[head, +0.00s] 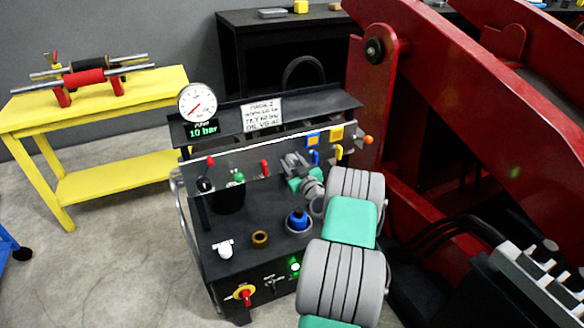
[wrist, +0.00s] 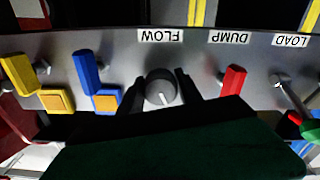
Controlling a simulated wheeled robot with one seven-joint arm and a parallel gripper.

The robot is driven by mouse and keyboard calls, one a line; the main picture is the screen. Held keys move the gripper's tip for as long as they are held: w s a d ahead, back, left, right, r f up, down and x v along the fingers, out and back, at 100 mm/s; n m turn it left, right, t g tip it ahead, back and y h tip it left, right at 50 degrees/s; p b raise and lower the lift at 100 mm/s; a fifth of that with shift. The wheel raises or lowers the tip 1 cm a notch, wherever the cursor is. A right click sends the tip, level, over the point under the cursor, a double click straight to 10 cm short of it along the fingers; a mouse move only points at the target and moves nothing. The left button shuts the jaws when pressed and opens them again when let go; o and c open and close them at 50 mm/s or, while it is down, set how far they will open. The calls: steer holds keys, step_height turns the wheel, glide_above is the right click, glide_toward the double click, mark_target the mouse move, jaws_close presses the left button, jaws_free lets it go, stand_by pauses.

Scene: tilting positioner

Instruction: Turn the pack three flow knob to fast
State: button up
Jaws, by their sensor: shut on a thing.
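The flow knob (wrist: 161,91) is a round grey dial with a white pointer line, below the upside-down FLOW label (wrist: 160,35) in the wrist view. The pointer aims down in that picture, tilted slightly right. My gripper (wrist: 160,84) has its two dark fingers on either side of the knob and is shut on it. In the head view my gripper (head: 296,160) is at the console's rear panel (head: 345,142), and the knob is hidden behind it. I cannot see a pack number or a fast mark.
Beside the knob are a blue lever (wrist: 87,72) and a red lever (wrist: 233,82), close to the fingers. A gauge (head: 197,104) sits above a 10 bar display. A red machine arm (head: 480,90) is at right.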

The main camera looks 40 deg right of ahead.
steer(key=m+b, duration=0.2)
steer(key=m, duration=0.3)
steer(key=shift+m+b, duration=0.3)
steer(key=m+b, duration=0.1)
steer(key=m, duration=0.4)
steer(key=shift+r, duration=0.1)
steer(key=m, duration=0.6)
steer(key=shift+r+p, duration=0.1)
steer(key=shift+p, duration=0.2)
steer(key=m+p, duration=0.1)
steer(key=m, duration=0.4)
steer(key=o, duration=1.2)
steer(key=shift+o, duration=0.8)
steer(key=shift+a, duration=0.1)
